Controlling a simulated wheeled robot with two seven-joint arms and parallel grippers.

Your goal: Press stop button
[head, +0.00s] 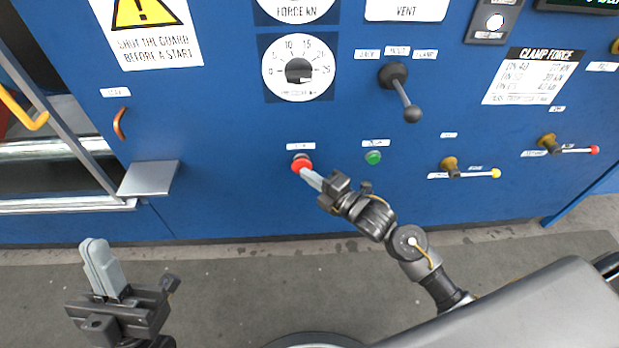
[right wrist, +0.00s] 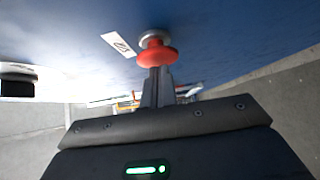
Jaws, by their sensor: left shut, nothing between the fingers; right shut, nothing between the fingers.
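The red stop button (head: 301,163) is a mushroom head on the blue panel, under a small white label. It also shows in the right wrist view (right wrist: 157,54), on a pale collar. My right gripper (head: 308,173) is shut and empty, with its fingertips at the button's lower right edge. In the right wrist view the fingertips overlap the button's near face; whether they touch it I cannot tell. My left gripper (head: 95,248) is shut and empty, low at the left over the floor, away from the panel.
A green button (head: 373,157) sits right of the stop button. A black lever (head: 401,90) juts out above it. Small yellow-tipped (head: 495,173) and red-tipped (head: 594,150) levers are further right. A grey shelf (head: 149,178) sticks out at the left. The floor (head: 230,280) is clear.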

